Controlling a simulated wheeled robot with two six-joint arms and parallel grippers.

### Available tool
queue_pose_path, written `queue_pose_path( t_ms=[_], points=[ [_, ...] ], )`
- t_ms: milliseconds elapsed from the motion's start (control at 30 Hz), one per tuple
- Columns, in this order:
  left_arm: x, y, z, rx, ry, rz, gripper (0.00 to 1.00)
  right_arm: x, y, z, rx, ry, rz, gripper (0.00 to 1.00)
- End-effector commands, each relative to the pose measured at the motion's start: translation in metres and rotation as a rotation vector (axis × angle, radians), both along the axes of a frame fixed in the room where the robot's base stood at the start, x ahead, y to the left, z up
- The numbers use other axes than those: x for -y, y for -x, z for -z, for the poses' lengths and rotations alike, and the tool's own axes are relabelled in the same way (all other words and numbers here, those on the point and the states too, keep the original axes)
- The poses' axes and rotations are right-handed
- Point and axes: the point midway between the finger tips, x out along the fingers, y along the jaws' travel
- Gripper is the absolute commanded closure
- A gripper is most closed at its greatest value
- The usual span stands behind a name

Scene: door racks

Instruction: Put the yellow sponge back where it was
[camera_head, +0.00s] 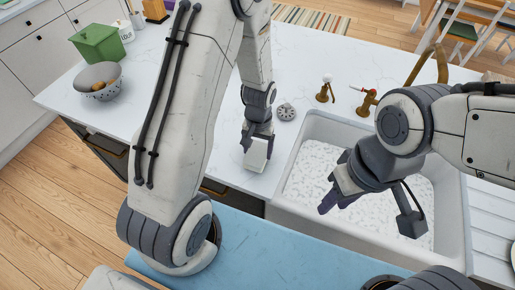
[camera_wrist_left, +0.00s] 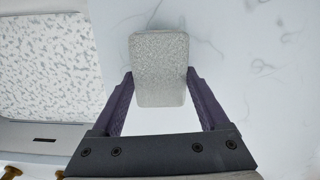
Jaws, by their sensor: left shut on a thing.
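My left gripper (camera_head: 258,135) is shut on a pale grey, speckled, sponge-like block (camera_head: 256,155) over the white counter, just left of the sink. In the left wrist view the block (camera_wrist_left: 159,70) sits between the two purple-grey fingers of the left gripper (camera_wrist_left: 160,85). I cannot tell whether it touches the counter. No clearly yellow sponge shows in either view. My right gripper (camera_head: 370,208) is open and empty over the white sink, its fingers wide apart.
The sink (camera_head: 290,212) has a speckled bottom. Brass taps (camera_head: 366,102) stand behind it, and a small round grey item (camera_head: 286,112) lies near its back left corner. A bowl (camera_head: 100,82) and a green box (camera_head: 98,43) stand far left. The counter (camera_head: 150,65) between is largely clear.

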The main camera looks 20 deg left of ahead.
Motion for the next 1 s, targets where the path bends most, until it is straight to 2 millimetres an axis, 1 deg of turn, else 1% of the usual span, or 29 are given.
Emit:
queue_pose_path(
  t_ms=[100,367,467,500,533,567,800,867,933,1000],
  points=[
    [0.0,0.0,0.008,-0.001,0.0,0.001,1.0,0.0,0.0,-0.003,0.0,0.0,0.0,0.63],
    [0.001,0.0,0.009,0.001,0.0,0.0,1.0,0.0,0.0,-0.002,0.0,0.0,0.0,0.63],
    [0.001,0.0,0.013,0.001,0.0,0.0,1.0,0.0,0.0,0.001,0.0,0.0,0.0,0.63],
    [0.001,0.0,0.012,0.001,0.0,0.0,0.14,0.0,0.0,0.0,0.0,0.0,0.0,0.63],
    [0.001,0.0,0.011,0.001,0.0,0.0,0.03,0.0,0.0,0.0,0.0,0.0,0.0,0.63],
    [0.001,0.0,0.011,0.001,0.0,0.0,0.0,0.0,0.0,0.0,0.0,0.0,0.0,0.63],
    [0.0,0.0,0.01,0.001,0.0,0.0,0.0,0.0,0.0,-0.002,0.0,0.0,0.0,0.63],
    [0.001,0.0,0.006,0.002,0.0,0.0,0.0,0.0,0.0,-0.005,0.0,0.0,0.0,0.63],
    [0.001,-0.001,0.002,0.004,0.001,-0.001,0.0,0.0,0.0,0.0,0.0,0.0,0.0,0.63],
    [0.001,-0.002,-0.006,0.006,0.0,-0.001,0.0,0.0,0.0,0.002,0.0,0.0,0.0,0.63]
  ],
)
